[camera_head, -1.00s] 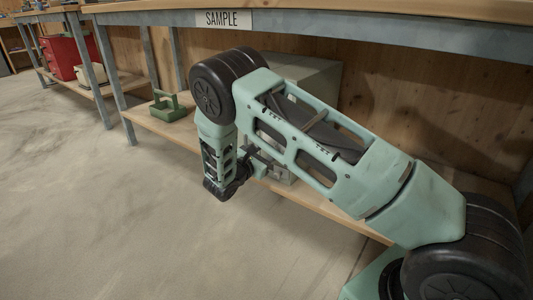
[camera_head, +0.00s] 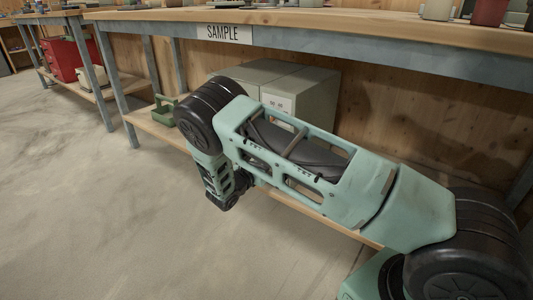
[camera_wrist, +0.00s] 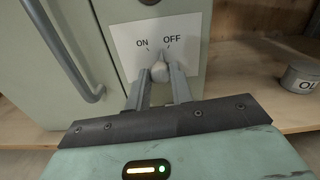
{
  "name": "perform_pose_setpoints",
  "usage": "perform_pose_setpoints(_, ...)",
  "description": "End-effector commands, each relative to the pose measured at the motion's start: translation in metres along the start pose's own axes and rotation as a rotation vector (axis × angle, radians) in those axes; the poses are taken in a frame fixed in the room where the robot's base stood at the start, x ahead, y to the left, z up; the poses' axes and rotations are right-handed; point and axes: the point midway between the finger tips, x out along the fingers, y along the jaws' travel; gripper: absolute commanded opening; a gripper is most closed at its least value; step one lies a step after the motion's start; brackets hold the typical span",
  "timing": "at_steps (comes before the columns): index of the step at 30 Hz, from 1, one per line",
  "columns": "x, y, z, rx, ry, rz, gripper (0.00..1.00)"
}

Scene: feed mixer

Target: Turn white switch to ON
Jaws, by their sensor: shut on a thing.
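The white switch (camera_wrist: 159,72) is a small knob on a white label plate (camera_wrist: 160,45) marked ON at left and OFF at right. The plate is on the front of a grey-green cabinet (camera_wrist: 110,14). The knob points roughly upward; I cannot tell exactly which mark it lines up with. My gripper (camera_wrist: 160,82) is shut on the knob, one grey finger on each side. In the head view the cabinet (camera_head: 318,98) stands on the lower shelf behind my arm, which hides the switch and my fingertips.
A curved bar handle (camera_wrist: 62,50) is left of the switch. A grey round container (camera_wrist: 301,78) stands on the shelf at right. The bench top with the SAMPLE sign (camera_head: 223,33) is above. A green object (camera_head: 165,108) sits on the shelf at left. The floor in front is clear.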

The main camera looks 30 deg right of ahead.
Motion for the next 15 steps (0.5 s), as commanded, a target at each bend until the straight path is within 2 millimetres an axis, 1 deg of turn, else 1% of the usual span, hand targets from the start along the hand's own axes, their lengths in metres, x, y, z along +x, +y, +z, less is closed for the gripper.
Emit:
perform_pose_setpoints(1, -0.0014, -0.0002, 0.0062, -0.047, 0.000, 0.004, 0.00)
perform_pose_setpoints(15, -0.0015, 0.0011, 0.0021, -0.475, 0.000, 0.003, 0.00)
